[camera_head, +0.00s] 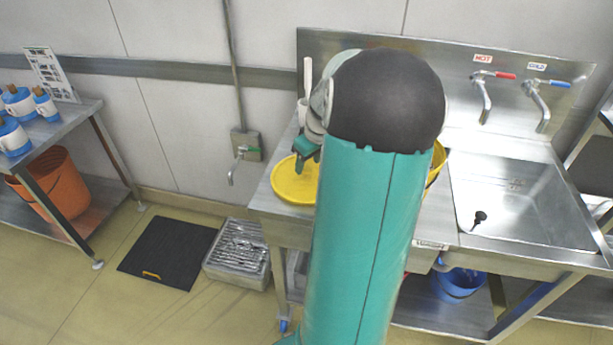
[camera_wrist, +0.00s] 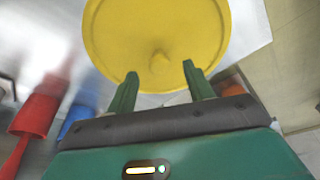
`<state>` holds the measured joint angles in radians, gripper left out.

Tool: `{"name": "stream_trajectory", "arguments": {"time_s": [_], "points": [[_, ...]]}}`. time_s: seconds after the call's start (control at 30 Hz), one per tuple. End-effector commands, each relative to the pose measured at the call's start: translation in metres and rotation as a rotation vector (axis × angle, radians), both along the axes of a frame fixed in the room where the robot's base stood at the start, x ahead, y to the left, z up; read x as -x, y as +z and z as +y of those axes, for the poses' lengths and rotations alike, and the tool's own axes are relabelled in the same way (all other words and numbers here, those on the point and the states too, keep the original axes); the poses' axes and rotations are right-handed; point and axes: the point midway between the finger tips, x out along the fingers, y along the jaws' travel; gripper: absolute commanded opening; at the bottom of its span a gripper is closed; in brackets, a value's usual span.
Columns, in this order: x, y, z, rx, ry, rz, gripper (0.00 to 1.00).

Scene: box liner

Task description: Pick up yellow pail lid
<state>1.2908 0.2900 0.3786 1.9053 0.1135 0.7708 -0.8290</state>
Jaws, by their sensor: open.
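The yellow pail lid (camera_head: 293,182) lies on the steel counter, left of the sink, in the head view. In the wrist view the round yellow lid (camera_wrist: 150,30) fills the upper middle, with a small knob near its lower edge. My gripper (camera_wrist: 158,72) is open, its two green fingers pointing at the lid with the knob between and beyond their tips. In the head view my gripper (camera_head: 303,160) is beside and over the lid's upper right part. My arm hides part of the lid and counter there. Whether the fingers touch the lid cannot be told.
A yellow pail (camera_head: 437,165) shows partly behind my arm on the counter. The sink (camera_head: 520,200) is to the right, with hot and cold taps above. A blue bucket (camera_head: 458,284) sits below. A red object (camera_wrist: 36,115) shows at left in the wrist view.

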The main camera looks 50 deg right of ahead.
Motion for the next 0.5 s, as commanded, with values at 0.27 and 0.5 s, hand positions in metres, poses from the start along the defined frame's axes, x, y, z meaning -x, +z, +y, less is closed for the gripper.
{"name": "stream_trajectory", "arguments": {"time_s": [0.27,0.5], "points": [[-0.006,-0.021,-0.001,0.001,-0.001,0.000,0.52],[-0.006,-0.020,-0.001,0.001,0.000,0.000,0.33]]}}
